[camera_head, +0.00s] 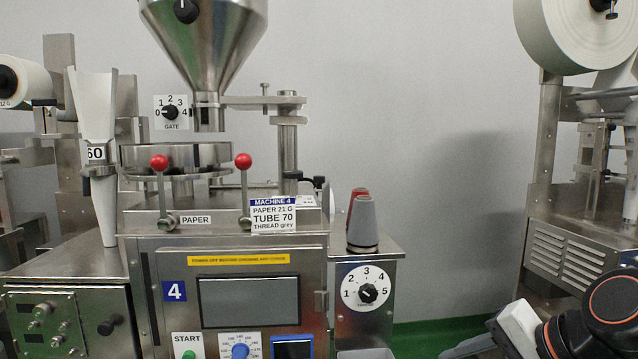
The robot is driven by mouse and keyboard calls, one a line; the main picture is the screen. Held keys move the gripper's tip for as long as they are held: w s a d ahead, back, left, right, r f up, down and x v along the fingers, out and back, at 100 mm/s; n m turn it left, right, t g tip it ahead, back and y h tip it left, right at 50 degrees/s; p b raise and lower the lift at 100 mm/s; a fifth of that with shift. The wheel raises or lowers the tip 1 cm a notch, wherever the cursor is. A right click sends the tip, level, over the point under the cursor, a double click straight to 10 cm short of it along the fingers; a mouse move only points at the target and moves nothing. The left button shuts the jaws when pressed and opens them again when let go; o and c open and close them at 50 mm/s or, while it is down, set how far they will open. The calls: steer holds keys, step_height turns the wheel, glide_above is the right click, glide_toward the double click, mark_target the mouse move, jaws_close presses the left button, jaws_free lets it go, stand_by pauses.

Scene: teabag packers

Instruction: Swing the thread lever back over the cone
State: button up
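A grey thread cone (363,228) stands upright on the right side unit of machine 4, with a red cone (358,193) partly hidden behind it. A small black-tipped lever (319,182) shows left of the cones, apart from them; I cannot tell for sure whether it is the thread lever. Two red-knobbed levers stand upright on the machine front: a left one (159,163) beside the PAPER label and a right one (243,161), whose base is partly covered by a card.
The card (273,215) reads machine 4, paper 21 G, tube 70, thread grey. A numbered dial (367,292) sits below the cones. A steel hopper (205,45) hangs above. Another machine (575,240) stands at right, with open room between.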

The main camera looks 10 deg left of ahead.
steer(key=w+a+r+m+t+y, duration=0.1)
steer(key=w+a+r+m+y, duration=0.1)
steer(key=w+a+r+m, duration=0.4)
steer(key=w+a+r+m+y, duration=0.2)
steer(key=a+r+y, duration=0.15)
steer(key=r, duration=0.35)
steer(key=m+t+y, duration=0.3)
steer(key=m, duration=0.6)
glide_toward(323, 181)
steer(key=x, duration=1.1)
steer(key=shift+w+a, duration=0.2)
jaws_close()
